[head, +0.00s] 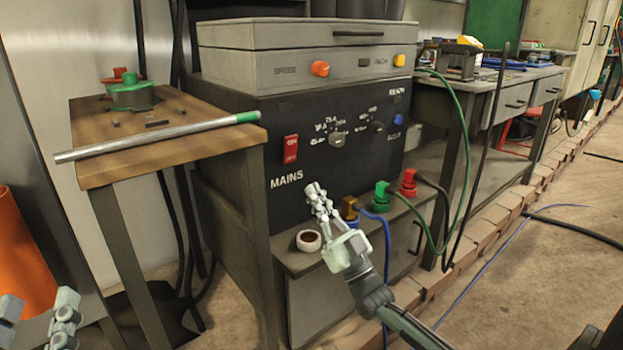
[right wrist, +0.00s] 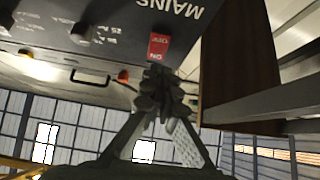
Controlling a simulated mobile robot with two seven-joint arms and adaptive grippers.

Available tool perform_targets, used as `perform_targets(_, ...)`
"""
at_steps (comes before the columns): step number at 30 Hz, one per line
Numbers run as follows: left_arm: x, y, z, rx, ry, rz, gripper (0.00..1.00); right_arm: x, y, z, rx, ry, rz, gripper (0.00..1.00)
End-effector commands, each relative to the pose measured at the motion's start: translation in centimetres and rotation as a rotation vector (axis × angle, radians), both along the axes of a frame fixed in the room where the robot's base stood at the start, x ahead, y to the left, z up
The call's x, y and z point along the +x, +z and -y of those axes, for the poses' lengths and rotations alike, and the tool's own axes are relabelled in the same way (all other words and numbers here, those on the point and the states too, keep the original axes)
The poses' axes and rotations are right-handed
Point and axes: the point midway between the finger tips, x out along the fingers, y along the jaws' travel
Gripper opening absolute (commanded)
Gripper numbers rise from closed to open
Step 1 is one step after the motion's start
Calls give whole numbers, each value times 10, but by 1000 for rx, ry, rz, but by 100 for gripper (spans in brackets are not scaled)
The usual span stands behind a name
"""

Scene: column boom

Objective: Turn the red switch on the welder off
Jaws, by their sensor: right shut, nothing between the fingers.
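The red switch (head: 290,149) is on the black front panel of the welder (head: 283,112), above the word MAINS. In the right wrist view the red switch (right wrist: 158,46) shows upside down, with its lettered face towards me; which way it is rocked I cannot tell. My right gripper (head: 315,190) is shut and empty, in front of the panel, lower and to the right of the switch in the head view. In the right wrist view its fingertips (right wrist: 155,78) lie close by the switch's ON end; contact is not clear. My left gripper (head: 38,302) is open and empty at the lower left.
A wooden table (head: 95,165) left of the welder bears a metal rod (head: 155,138). A tape roll (head: 309,240), plugs and cables crowd the ledge below the panel. Knobs (head: 337,139) sit right of the switch. A workbench (head: 497,90) stands at right.

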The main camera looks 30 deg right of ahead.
Motion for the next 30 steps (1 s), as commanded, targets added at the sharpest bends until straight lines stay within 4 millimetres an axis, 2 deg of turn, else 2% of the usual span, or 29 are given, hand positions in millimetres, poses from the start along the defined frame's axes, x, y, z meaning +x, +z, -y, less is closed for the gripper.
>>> perform_targets(1,0,0,-1,-3,2,10,40,-7,-12,1,1,-2,-3,0)
perform_targets(3,0,2,-1,-8,3,25,40,-15,-23,2,1,-2,-2,0)
perform_targets(9,-1,7,-3,-17,6,54,40,-30,-43,3,1,-1,1,0)
perform_targets(30,-2,9,-3,-21,6,63,40,-34,-48,3,0,0,2,0)
